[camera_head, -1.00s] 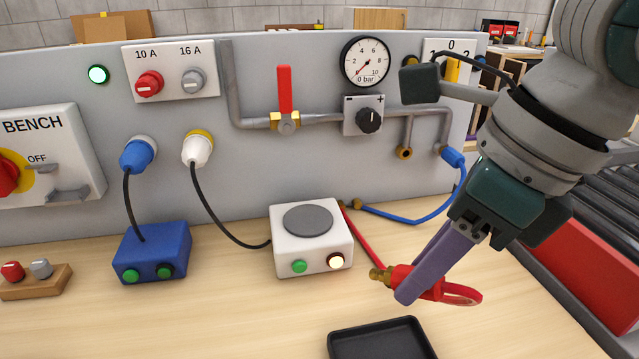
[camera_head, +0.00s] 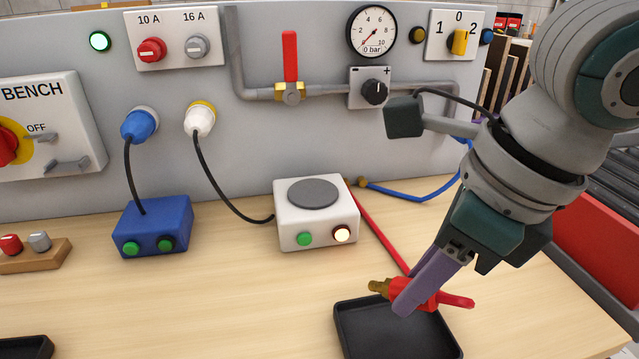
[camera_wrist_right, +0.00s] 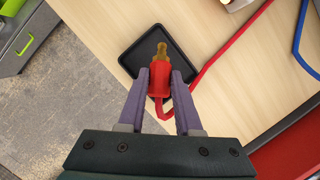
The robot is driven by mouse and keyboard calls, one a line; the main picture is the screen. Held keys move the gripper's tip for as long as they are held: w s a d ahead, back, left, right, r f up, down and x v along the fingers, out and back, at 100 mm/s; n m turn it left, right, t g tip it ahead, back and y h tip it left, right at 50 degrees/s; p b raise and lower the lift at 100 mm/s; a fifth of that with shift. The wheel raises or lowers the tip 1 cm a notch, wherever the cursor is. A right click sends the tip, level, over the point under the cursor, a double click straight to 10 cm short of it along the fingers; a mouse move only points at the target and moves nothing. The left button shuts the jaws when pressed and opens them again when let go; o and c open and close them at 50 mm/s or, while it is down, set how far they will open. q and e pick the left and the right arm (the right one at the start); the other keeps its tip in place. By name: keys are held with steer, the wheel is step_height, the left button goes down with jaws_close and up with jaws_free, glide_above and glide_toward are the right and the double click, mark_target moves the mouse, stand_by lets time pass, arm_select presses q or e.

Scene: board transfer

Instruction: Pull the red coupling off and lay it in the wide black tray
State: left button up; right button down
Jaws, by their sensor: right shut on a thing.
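The red coupling (camera_head: 400,285), with a brass end at its left, is off the pipework and held in the air in my right gripper (camera_head: 407,302). The purple fingers are shut on its body, one at each side in the right wrist view (camera_wrist_right: 160,84). A red hose trails from it. A black tray (camera_head: 385,335) lies on the bench below, and the coupling hangs over its back part. The tray also shows behind the coupling in the wrist view (camera_wrist_right: 150,42). Its front is cut off in the head view. My left gripper is not in view.
A second black tray (camera_head: 25,348) is partly visible at the lower left. A white box (camera_head: 316,223) and a blue box (camera_head: 152,227) stand near the panel. A blue hose (camera_head: 410,194) lies behind. The bench between the two trays is clear.

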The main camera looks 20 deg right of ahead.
steer(key=shift+f+b, duration=1.3)
steer(key=shift+f, duration=1.5)
steer(key=c, duration=0.5)
jaws_free()
steer(key=p+v, duration=0.2)
steer(key=v, duration=0.8)
